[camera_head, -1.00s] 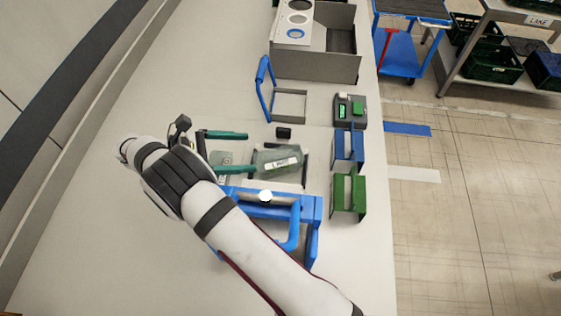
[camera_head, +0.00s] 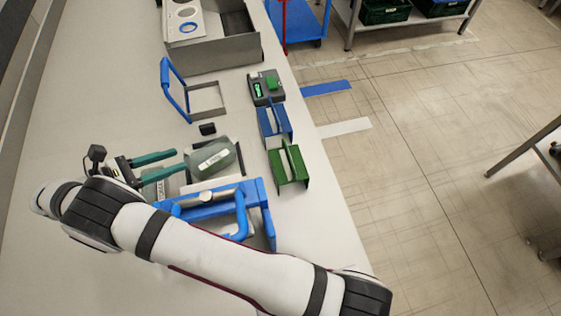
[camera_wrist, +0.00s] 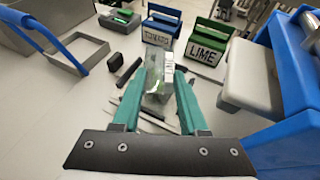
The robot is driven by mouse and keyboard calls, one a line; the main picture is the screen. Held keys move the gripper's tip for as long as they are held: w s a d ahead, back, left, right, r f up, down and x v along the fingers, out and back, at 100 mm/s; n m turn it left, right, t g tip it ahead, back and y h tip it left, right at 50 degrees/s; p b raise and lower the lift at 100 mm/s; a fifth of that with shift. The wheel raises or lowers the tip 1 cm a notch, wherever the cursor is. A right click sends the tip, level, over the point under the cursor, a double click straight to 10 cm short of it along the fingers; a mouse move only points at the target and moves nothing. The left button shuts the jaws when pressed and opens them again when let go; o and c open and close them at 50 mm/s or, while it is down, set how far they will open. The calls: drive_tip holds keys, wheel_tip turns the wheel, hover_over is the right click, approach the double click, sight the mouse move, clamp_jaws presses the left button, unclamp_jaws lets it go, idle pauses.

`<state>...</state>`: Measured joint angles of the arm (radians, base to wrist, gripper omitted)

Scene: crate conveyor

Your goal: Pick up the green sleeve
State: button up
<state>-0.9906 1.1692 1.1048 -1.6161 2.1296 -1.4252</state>
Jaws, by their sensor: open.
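The green sleeve (camera_head: 288,165) is an upright folded holder near the table's right edge. In the wrist view it is the green piece (camera_wrist: 207,47) with a LIME label, at the upper right beyond my fingers. My gripper (camera_head: 181,162) is open, with two teal fingers, low over the table to the left of the sleeve and well apart from it. In the wrist view, a clear greenish container (camera_wrist: 158,82) shows between and just beyond my fingertips (camera_wrist: 160,92). Contact with it cannot be told.
A blue sleeve (camera_head: 273,122) labelled TOMATO stands beside the green one. A blue-handled frame (camera_head: 225,200) stands in front, close to my arm. A grey tray with blue handle (camera_head: 206,99), a device with a green button (camera_head: 266,88) and a grey bin (camera_head: 215,55) lie farther back.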

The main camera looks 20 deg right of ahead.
drive_tip(key=w+d+r+m+g+y, duration=0.1)
drive_tip(key=d+r+m+g, duration=0.15)
drive_tip(key=d, duration=0.35)
drive_tip(key=w+d+r+m+g+y, duration=0.1)
drive_tip(key=d+r+m+g+y, duration=0.1)
drive_tip(key=d+m, duration=0.25)
wheel_tip(320, 180, up, 8)
drive_tip(key=f+m+y, duration=0.1)
drive_tip(key=m+y, duration=0.8)
drive_tip(key=m, duration=0.7)
hover_over(289, 154)
drive_tip(key=shift+g, duration=0.35)
wheel_tip(289, 154, down, 15)
drive_tip(key=shift+r, duration=0.1)
clamp_jaws()
